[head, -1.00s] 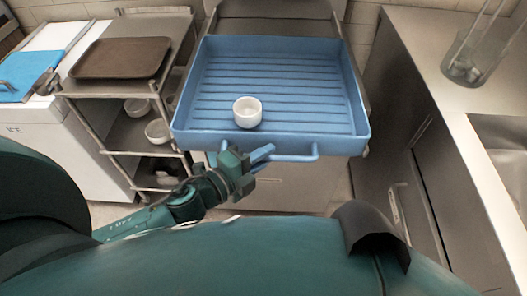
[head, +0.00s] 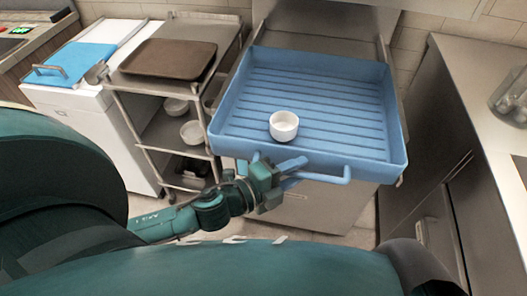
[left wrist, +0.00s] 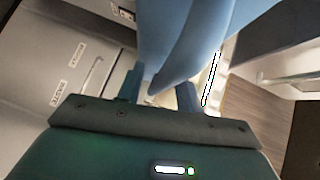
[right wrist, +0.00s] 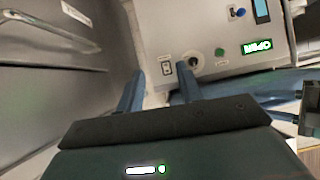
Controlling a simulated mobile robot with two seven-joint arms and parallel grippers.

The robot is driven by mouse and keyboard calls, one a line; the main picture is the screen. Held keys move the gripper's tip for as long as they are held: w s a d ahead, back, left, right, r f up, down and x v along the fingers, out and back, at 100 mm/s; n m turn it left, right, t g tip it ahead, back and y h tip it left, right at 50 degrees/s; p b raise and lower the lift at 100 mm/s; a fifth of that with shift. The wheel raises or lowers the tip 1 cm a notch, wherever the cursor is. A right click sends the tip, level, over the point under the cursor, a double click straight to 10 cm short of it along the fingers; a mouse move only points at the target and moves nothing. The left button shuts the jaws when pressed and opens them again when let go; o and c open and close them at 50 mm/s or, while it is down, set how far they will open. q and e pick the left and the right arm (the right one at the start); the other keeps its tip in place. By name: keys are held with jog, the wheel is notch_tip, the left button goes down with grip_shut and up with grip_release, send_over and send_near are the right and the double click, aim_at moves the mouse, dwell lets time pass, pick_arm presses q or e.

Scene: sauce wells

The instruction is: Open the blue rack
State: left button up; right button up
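The blue rack (head: 330,157), a wide shallow ribbed tray, stands far out of the steel cabinet in the head view. Its blue bar handle (head: 325,178) runs along the front. A small white bowl (head: 284,126) sits in the rack. My left gripper (head: 289,174) is at the left part of the handle. In the left wrist view its fingers (left wrist: 160,97) are apart, with a blue part of the rack above and between them; whether they touch the handle cannot be told. My right gripper (right wrist: 161,92) is open and empty in the right wrist view.
A steel shelf cart (head: 165,125) with a brown tray (head: 168,60) on top and white bowls stands to the left. A white cabinet with a blue board (head: 75,62) is further left. A steel counter (head: 480,90) stands close on the right.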

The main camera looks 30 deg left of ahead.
pick_arm(q)
jog(key=b+v, duration=0.3)
jog(key=v, duration=1)
pick_arm(e)
jog(key=shift+a+f, duration=0.45)
jog(key=shift+f, duration=0.15)
jog(key=shift+w, duration=0.1)
